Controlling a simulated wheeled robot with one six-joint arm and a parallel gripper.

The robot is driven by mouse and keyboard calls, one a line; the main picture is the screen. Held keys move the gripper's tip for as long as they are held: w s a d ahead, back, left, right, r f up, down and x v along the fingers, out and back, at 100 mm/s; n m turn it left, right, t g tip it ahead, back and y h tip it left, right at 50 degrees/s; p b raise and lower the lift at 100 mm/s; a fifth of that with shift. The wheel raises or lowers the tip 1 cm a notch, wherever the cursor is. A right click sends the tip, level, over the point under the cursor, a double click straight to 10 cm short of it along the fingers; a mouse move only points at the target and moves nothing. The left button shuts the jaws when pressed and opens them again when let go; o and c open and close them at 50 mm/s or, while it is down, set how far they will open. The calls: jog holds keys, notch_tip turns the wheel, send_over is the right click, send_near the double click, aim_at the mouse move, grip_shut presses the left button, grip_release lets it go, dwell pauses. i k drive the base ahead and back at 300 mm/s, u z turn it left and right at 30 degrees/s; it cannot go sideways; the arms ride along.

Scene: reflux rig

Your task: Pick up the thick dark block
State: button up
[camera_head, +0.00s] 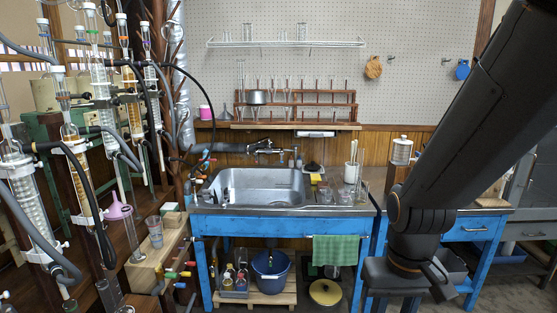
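I cannot pick out the thick dark block with certainty. A small dark object (313,167) lies on the counter at the back right of the sink, just behind a yellow piece (316,178); it is too small to tell its shape. My dark arm comes down from the upper right and bends in front of the right end of the sink bench. Its lower part runs to the bottom of the picture. No gripper fingers can be made out, and nothing is seen held. My arm hides part of the counter to the right.
The metal sink (258,186) sits in a blue bench (270,226). Clear glassware (335,193) stands right of it. Glass columns and hoses (85,150) crowd the left. A blue bucket (271,268) and a green towel (335,250) are below.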

aim_at(320, 186)
jog(key=u, duration=0.3)
jog(key=i, duration=2.55)
jog(key=z, duration=0.65)
